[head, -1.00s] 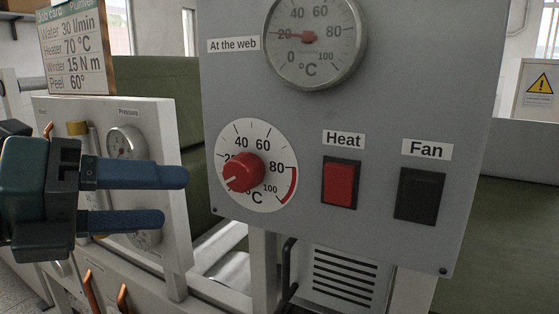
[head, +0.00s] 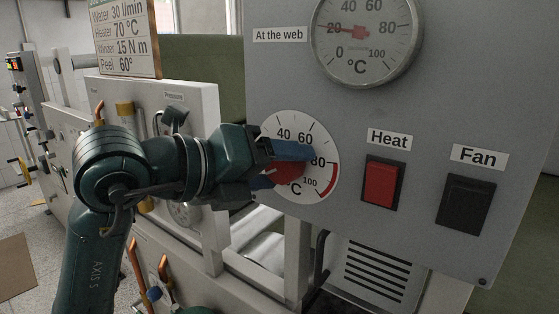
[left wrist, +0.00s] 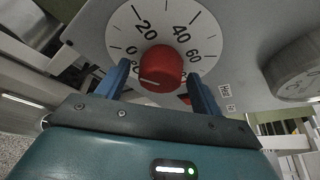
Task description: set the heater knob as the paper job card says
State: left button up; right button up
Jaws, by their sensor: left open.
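The red heater knob (head: 288,173) sits on a white round dial (head: 322,185) marked in °C. In the left wrist view the knob (left wrist: 162,66) has a white pointer line on the low side of the scale, near 0. My left gripper (head: 285,166) is open, with one blue finger on each side of the knob. In the left wrist view a gap shows between the knob and both fingers of the gripper (left wrist: 158,74). The gripper hides the dial's left part in the head view. The job card (head: 124,38) reads "Heater 70 °C". My right gripper is not in view.
Above the dial a round gauge (head: 388,50) labelled "At the web" reads about 20. Right of the dial are a red Heat switch (head: 381,184) and a black Fan switch (head: 465,204). A pressure panel (head: 205,104) stands behind my left arm.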

pick_arm(q)
jog(key=shift+w+d+f, duration=0.1)
jog(key=shift+w+d, duration=0.1)
jog(key=shift+d, duration=0.05)
jog(key=shift+c, duration=0.4)
jog(key=c, duration=0.9)
